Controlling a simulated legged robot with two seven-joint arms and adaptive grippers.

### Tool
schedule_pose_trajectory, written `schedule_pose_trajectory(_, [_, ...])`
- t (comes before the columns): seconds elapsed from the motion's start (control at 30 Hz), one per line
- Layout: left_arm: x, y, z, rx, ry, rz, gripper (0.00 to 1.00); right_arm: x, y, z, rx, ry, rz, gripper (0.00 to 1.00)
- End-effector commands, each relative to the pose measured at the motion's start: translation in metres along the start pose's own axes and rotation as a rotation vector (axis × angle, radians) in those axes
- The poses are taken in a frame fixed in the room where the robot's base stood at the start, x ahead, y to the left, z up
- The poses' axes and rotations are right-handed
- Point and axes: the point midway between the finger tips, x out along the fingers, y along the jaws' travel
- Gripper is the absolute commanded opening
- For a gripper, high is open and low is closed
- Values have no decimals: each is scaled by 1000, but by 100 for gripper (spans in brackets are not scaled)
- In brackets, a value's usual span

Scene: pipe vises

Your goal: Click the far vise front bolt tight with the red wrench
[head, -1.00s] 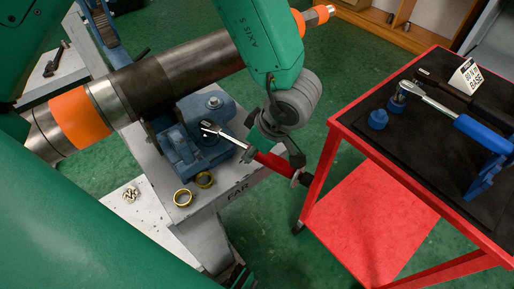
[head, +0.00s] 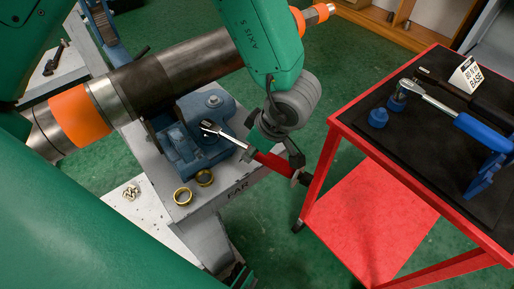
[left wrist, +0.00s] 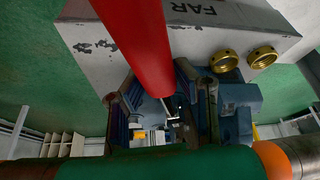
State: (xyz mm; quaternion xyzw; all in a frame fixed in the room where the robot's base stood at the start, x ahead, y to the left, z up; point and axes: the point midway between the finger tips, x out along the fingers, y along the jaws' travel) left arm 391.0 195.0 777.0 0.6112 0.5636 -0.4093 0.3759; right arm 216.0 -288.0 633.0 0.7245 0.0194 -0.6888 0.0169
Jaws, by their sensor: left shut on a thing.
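The red wrench shows its red handle (head: 270,162) and its steel ratchet head (head: 210,128). The head sits at the front part of the blue far vise (head: 180,147), over where a bolt would be; the front bolt itself is hidden under it. Another bolt (head: 214,100) shows uncovered at the vise's back. My left gripper (head: 275,152) is shut on the red wrench between its head and the handle's end. In the left wrist view the red handle (left wrist: 132,50) crosses the picture, with the blue vise (left wrist: 240,105) beyond. My right gripper is not in view.
The vise holds a dark pipe (head: 170,72) with an orange band. Two brass rings (head: 204,178) lie on the bench (head: 215,196) marked FAR. A red cart (head: 340,118) at the right carries a blue wrench (head: 470,125) and blue sockets (head: 378,118). Green floor separates bench and cart.

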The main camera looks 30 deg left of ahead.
Motion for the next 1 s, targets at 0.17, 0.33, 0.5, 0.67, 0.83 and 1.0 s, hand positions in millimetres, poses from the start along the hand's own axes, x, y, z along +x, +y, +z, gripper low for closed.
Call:
schedule_pose_trajectory(0.17, [0,0,0,0,0,0,0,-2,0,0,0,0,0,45])
schedule_pose_trajectory(0.33, [0,0,0,-1,0,0,0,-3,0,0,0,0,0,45])
schedule_pose_trajectory(0.5, [0,0,0,-1,0,0,0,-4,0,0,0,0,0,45])
schedule_pose_trajectory(0.67, [0,0,0,-1,-1,0,0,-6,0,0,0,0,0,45])
schedule_pose_trajectory(0.83, [1,0,0,-1,-1,0,0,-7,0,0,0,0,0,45])
schedule_pose_trajectory(1.0, [1,0,0,-1,-1,0,0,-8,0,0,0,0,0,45])
